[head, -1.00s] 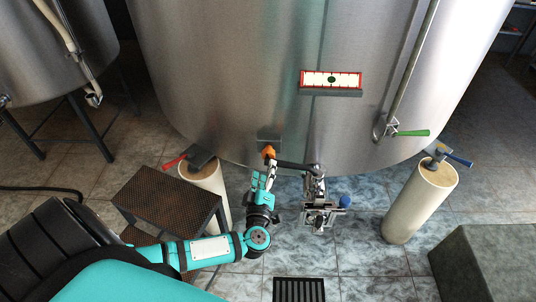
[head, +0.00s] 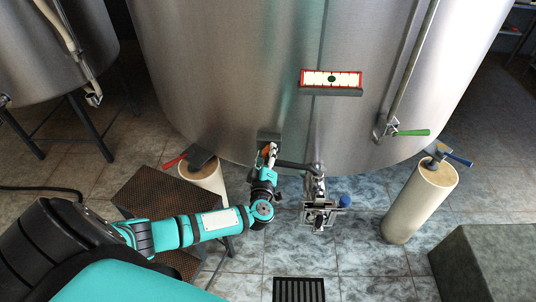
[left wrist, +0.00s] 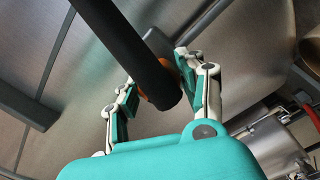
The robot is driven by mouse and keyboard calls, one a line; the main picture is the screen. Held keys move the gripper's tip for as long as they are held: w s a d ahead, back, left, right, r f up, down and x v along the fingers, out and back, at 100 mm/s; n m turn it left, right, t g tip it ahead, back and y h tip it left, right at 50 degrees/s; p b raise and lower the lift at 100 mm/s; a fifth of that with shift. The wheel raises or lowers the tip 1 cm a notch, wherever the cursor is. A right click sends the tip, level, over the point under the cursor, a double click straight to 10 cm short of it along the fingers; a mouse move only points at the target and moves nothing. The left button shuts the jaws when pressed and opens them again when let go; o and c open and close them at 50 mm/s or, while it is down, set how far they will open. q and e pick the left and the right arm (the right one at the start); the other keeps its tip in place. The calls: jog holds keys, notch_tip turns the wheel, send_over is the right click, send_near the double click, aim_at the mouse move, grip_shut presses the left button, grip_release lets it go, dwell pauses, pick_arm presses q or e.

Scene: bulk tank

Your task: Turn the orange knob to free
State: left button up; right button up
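The orange knob (head: 263,152) is low on the front of the big steel tank, mostly hidden behind my left gripper (head: 270,152) in the head view. In the left wrist view the fingers of my left gripper (left wrist: 155,72) stand apart, one on each side of the orange knob (left wrist: 141,96). A thick black bar crosses in front and hides most of the knob. I see gaps at the finger pads and no clear grip. My right gripper is not in view.
A dark pipe runs from beside the knob to a metal fitting (head: 318,205) with a blue end. A brown step stool (head: 150,190) stands under my left arm. Pale tank legs (head: 420,200) stand on both sides. A floor grate (head: 299,290) lies in front.

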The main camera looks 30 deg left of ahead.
pick_arm(q)
jog(key=c, duration=0.6)
jog(key=shift+d+n+p, duration=0.1)
jog(key=shift+n+p, duration=0.2)
jog(key=shift+n, duration=0.2)
jog(key=shift+f+n+b, duration=0.2)
jog(key=shift+n+b, duration=0.25)
jog(key=shift+n, duration=0.55)
jog(key=shift+r+n, duration=0.15)
jog(key=shift+n, duration=0.45)
jog(key=o, duration=1.2)
jog(key=shift+s, duration=0.1)
